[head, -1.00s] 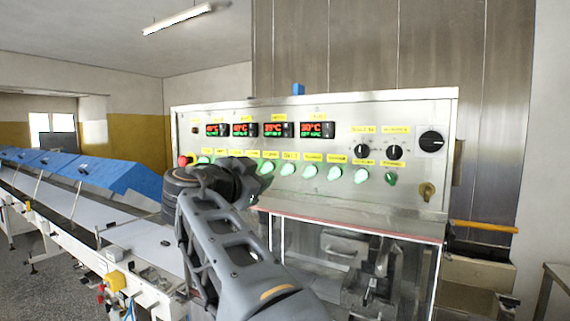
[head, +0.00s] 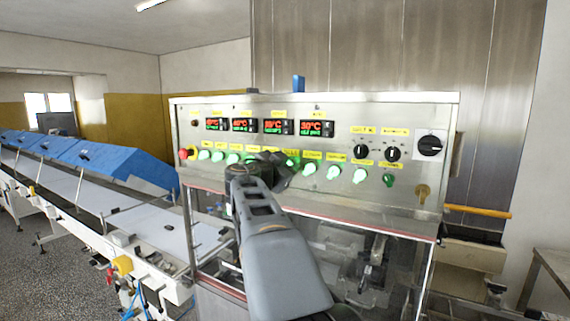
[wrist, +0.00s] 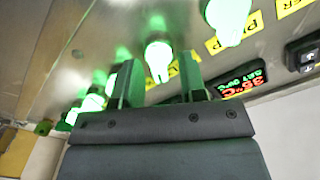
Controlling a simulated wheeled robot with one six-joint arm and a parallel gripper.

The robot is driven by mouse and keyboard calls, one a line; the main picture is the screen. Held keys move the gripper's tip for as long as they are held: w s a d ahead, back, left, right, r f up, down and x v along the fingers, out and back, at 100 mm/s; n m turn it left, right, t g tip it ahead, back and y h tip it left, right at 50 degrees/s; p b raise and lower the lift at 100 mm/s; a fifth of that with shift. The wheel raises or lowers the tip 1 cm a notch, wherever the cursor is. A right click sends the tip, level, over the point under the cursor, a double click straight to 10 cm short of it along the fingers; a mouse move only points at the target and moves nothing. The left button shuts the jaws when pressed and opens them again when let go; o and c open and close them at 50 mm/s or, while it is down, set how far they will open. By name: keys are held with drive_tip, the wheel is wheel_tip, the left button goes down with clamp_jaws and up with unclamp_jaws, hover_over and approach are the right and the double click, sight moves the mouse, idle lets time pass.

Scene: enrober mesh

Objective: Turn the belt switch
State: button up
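A row of green lit switches (head: 309,170) runs along the lower part of the steel control panel (head: 330,112), with yellow labels above them. I cannot read which label names the belt switch. My gripper (wrist: 160,76) is at the panel in front of the middle of the row. In the wrist view its two fingers stand apart, with one green lit switch (wrist: 158,60) showing between and beyond their tips. I cannot tell whether the fingers touch it. In the head view my wrist hides some switches and the fingertips.
Red temperature displays (head: 317,127) sit above the row. Black rotary knobs (head: 392,153) are at the right, and a red button (head: 184,154) at the left end. A conveyor (head: 150,222) with blue covers (head: 120,165) runs along the left. A clear-fronted housing lies below the panel.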

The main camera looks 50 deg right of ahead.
drive_tip(key=c, duration=0.7)
drive_tip(key=shift+f, duration=0.1)
drive_tip(key=shift+b, duration=0.35)
drive_tip(key=shift+w+a+n+b, duration=0.1)
drive_tip(key=shift+w+n+b, duration=0.1)
drive_tip(key=shift+n+b, duration=2.2)
drive_tip(key=shift+w+n+b, duration=0.2)
drive_tip(key=shift+n+b, duration=1.05)
drive_tip(key=shift+n, duration=2.45)
